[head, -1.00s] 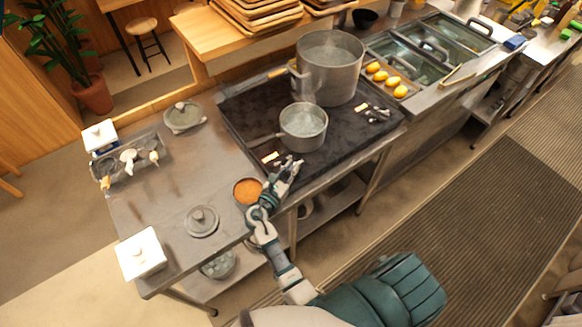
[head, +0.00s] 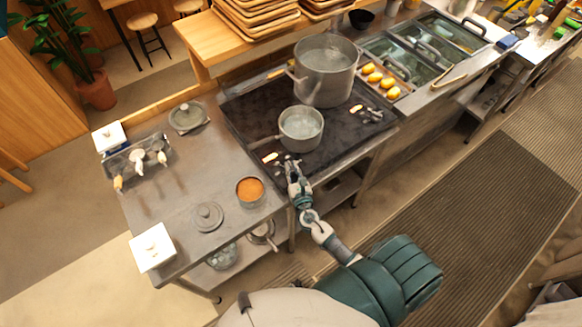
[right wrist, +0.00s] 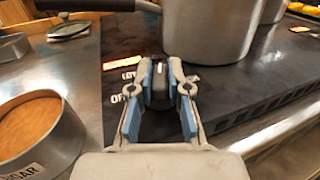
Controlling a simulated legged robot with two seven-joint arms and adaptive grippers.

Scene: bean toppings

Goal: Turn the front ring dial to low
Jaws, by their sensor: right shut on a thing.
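The front ring dial (right wrist: 158,84) is a small dark knob on the black cooktop (right wrist: 120,85). My right gripper (right wrist: 159,75) has its blue-padded fingers on either side of the dial and is shut on it. The printed words LOW and OFF stand left of the fingers, beside a glowing orange mark (right wrist: 122,62). The fingers hide part of the dial and its pointing direction is unclear. In the head view my right gripper (head: 291,166) reaches over the cooktop's front edge, and its fingers cover the dial. My left gripper is not in view.
A small pot of water (head: 301,127) stands just behind the dial. A large steaming pot (head: 326,75) is behind it. A sugar bowl (head: 250,191) sits close to the left.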

